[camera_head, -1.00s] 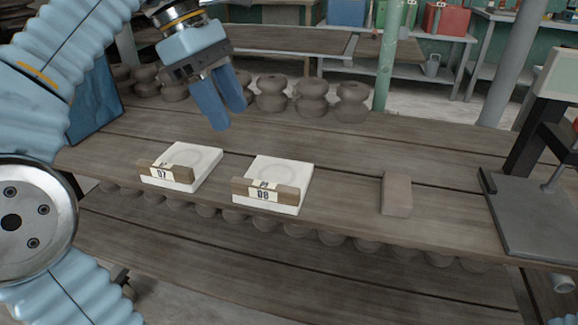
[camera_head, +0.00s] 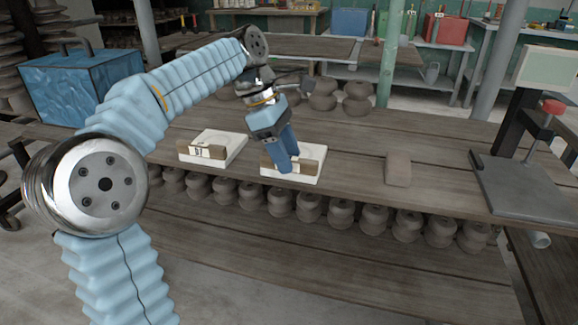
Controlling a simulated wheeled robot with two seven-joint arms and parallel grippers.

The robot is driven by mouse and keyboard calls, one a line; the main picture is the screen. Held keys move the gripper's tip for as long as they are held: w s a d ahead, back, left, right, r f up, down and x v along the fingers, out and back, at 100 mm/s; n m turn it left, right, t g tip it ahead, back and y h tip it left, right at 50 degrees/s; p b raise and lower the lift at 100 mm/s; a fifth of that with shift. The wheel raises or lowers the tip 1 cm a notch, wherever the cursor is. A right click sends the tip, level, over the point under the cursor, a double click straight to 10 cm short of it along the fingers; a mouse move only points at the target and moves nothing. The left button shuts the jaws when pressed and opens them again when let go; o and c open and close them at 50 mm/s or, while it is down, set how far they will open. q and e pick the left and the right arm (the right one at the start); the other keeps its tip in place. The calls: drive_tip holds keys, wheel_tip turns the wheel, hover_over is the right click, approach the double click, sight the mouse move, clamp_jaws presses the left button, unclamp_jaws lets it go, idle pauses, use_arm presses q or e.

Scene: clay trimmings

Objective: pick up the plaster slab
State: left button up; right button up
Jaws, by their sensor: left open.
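Two white plaster slabs lie flat on the wooden bench. The left slab (camera_head: 226,139) has a brown front block with a label that appears to read 07. The right slab (camera_head: 313,156) also has a brown front block (camera_head: 267,164), largely hidden behind my gripper. My left gripper (camera_head: 287,168) points down over the right slab at its front edge, near the block. Its blue fingers overlap each other in this view, and I see nothing held between them. I cannot tell whether they touch the slab. My right gripper is out of view.
A grey-brown block (camera_head: 398,169) lies on the bench right of the slabs. A dark stand with a flat base (camera_head: 525,185) is at the right end. Rounded clay pieces (camera_head: 357,98) stand behind the slabs, and more line a lower shelf. The bench between slab and block is clear.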

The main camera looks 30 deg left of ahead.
use_arm(q)
drive_tip(key=shift+a+f, duration=0.1)
drive_tip(key=shift+f, duration=0.15)
idle(0.6)
drive_tip(key=shift+c, duration=0.5)
clamp_jaws()
